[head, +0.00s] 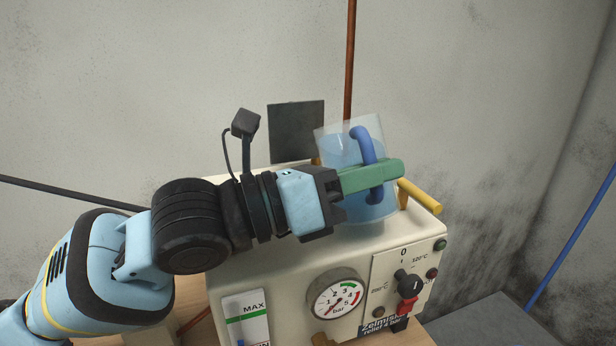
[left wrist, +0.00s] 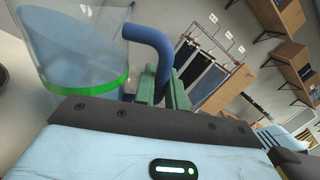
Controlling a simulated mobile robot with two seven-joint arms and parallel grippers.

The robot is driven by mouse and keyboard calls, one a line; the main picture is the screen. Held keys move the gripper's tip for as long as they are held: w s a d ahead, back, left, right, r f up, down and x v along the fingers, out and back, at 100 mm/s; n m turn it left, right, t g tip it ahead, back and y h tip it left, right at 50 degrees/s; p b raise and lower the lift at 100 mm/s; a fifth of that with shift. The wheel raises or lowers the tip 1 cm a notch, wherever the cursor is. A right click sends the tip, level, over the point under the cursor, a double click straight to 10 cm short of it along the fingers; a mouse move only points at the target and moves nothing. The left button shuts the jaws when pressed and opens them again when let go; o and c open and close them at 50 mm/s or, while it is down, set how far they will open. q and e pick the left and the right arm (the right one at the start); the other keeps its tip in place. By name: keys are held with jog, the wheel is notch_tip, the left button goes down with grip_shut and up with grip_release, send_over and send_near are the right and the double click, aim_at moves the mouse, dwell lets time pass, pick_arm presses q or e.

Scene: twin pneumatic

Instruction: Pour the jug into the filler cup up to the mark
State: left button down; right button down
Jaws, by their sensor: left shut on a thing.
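The jug (head: 338,148) is a clear vessel with bluish contents and a blue handle (head: 362,142). It is held above the top of the cream machine, tilted slightly in the head view. My left gripper (head: 385,172) has green fingers shut on the handle. The left wrist view shows the jug (left wrist: 75,40) with a green band around it, and the handle (left wrist: 152,42) between the fingers (left wrist: 165,90). I cannot make out the filler cup; the jug and my arm cover part of the machine's top. My right gripper is not in view.
The machine has a pressure gauge (head: 338,299), a MAX level strip (head: 246,322), a red-and-black knob (head: 408,287) and a yellow handle (head: 420,196). A dark panel (head: 296,131) and a brown pipe (head: 350,55) are behind. A grey surface (head: 480,325) lies at right.

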pick_arm(q)
jog(key=shift+w+r, duration=0.1)
jog(key=shift+r, duration=0.2)
jog(key=shift+w+a+r+n, duration=0.15)
jog(key=shift+w+a+n, duration=0.05)
jog(key=shift+n, duration=0.3)
jog(key=shift+w+a+r, duration=0.15)
jog(key=shift+w+a, duration=0.05)
jog(key=shift+w+a+r+n+t+h, duration=0.1)
jog(key=shift+w+a+n+t+h, duration=0.15)
jog(key=shift+n, duration=0.25)
jog(key=shift+d, duration=0.1)
jog(key=shift+w+r, duration=0.1)
jog(key=shift+r+n+t+p, duration=0.1)
jog(key=shift+n+t+p, duration=0.2)
jog(key=shift+n, duration=0.2)
dwell(0.4)
jog(key=shift+w+a, duration=0.15)
jog(key=shift+a, duration=0.1)
